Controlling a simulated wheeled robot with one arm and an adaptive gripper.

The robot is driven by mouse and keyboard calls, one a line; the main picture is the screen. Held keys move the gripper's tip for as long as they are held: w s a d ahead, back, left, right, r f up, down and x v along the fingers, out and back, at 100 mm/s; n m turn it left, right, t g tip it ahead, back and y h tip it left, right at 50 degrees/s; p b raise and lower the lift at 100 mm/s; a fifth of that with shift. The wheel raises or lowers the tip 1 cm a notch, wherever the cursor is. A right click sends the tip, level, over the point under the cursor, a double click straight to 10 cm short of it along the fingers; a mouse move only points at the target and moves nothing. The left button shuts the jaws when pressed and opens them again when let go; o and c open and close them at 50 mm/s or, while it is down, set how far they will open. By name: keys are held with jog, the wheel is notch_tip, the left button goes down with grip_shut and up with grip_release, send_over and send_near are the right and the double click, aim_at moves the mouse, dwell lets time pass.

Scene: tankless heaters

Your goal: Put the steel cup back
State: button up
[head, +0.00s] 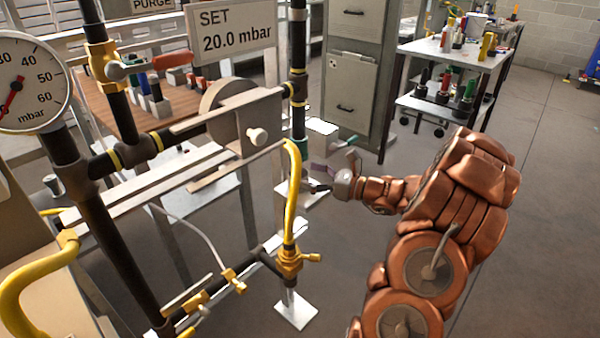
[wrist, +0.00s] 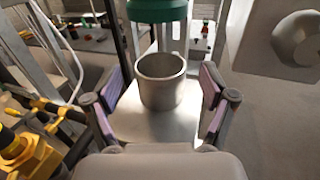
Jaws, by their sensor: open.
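The steel cup (wrist: 160,87) stands upright on a pale metal plate (wrist: 130,119) in the wrist view, its open rim facing up. My gripper (wrist: 160,70) is open, with one purple-padded finger to the left of the cup and one to the right. Gaps show between both fingers and the cup in this view. In the head view my gripper (head: 326,173) is beside the upright pipe and the yellow hose. I cannot make out the cup there.
A yellow hose (head: 291,190) and valve (head: 290,262) are left of my gripper. A pressure gauge (head: 30,82) and a "SET 20.0 mbar" sign (head: 232,30) are at left. Open floor (head: 550,200) lies right.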

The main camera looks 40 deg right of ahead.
jog(key=v, duration=0.8)
jog(key=s+a+r+n+g+y, duration=0.15)
jog(key=a+n+g, duration=0.3)
jog(key=a, duration=0.55)
jog(key=s+a+n+g+y, duration=0.1)
jog(key=s+a+n+g, duration=0.3)
jog(key=a, duration=0.6)
jog(key=s+a+n+g+y, duration=0.1)
jog(key=s+a+n+g, duration=0.1)
jog(key=a+n+g, duration=0.6)
jog(key=s+a+n+g+h, duration=0.2)
jog(key=s+a+n+h, duration=0.4)
jog(key=s, duration=0.4)
jog(key=s+d+f+n+h, duration=0.1)
jog(key=s+d+n+h, duration=0.3)
jog(key=s, duration=0.5)
jog(key=shift+s+n+h+p, duration=0.3)
jog(key=shift+s+n+h, duration=0.1)
jog(key=shift+n+h, duration=1.1)
jog(key=shift+t, duration=0.25)
